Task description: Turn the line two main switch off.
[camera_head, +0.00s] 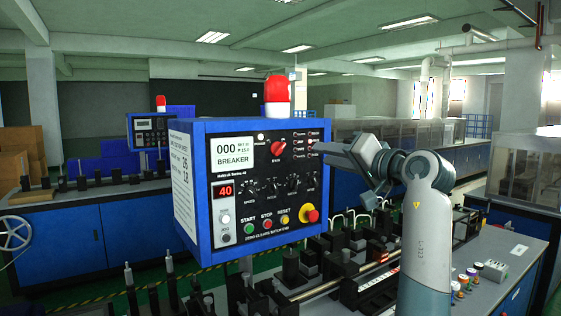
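A blue control box (187,190) with a black front panel stands in the middle. A red rotary switch (278,147) sits at the panel's upper middle, right of a lit display (234,152) reading "000" and "BREAKER". I cannot read a line number on the box.
A red-yellow stop button (310,214) and START, STOP and RESET buttons (267,224) are low on the panel. A red lamp (277,90) tops the box. A second control box (150,132) stands behind left. Machine parts and a grey bench (505,262) lie below.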

